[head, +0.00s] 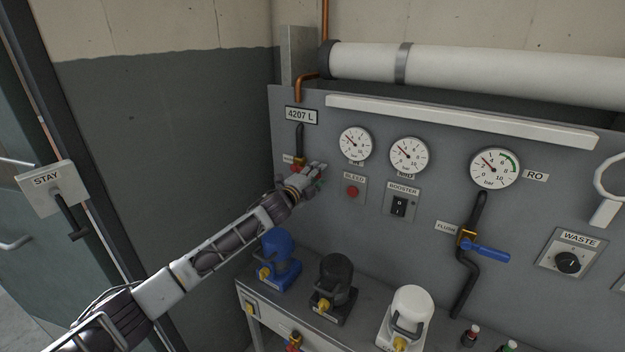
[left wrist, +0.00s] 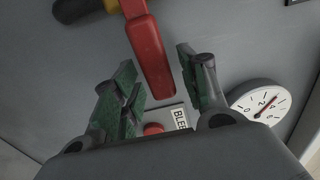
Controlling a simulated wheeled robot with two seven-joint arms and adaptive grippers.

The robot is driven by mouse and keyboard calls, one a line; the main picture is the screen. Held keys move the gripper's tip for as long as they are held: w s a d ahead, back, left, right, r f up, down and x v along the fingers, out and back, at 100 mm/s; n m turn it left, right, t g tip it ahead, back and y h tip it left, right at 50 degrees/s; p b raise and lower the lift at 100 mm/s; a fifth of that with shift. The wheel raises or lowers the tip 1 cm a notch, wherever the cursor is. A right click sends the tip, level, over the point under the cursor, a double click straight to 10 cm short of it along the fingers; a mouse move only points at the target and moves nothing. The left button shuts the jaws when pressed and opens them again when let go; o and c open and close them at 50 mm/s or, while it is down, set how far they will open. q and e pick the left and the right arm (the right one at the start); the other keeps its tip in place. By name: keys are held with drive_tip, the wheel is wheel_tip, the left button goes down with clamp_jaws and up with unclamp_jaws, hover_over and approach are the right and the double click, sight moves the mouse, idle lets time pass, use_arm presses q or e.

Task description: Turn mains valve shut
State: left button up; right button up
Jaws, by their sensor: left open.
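The mains valve is at the left end of the grey panel, on a black pipe, with a brass body (head: 299,161) and a red lever. In the head view my left gripper (head: 318,172) is right at it and hides most of the lever. In the left wrist view the red lever (left wrist: 152,55) reaches down from the brass body between the fingers of my open left gripper (left wrist: 160,72). There is a gap on both sides, and I see no clear contact. My right gripper is not in view.
Close by are a red bleed button (head: 352,192), a gauge (head: 355,144) and a booster switch (head: 399,207). A blue flush lever (head: 487,252) is further right. Blue, black and white capped units stand on the bench below. A door (head: 25,235) is at the left.

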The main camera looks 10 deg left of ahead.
use_arm(q)
drive_tip(key=shift+s+a, duration=0.1)
drive_tip(key=shift+s, duration=0.1)
drive_tip(key=v, duration=1.1)
drive_tip(key=shift+s, duration=0.3)
idle(0.5)
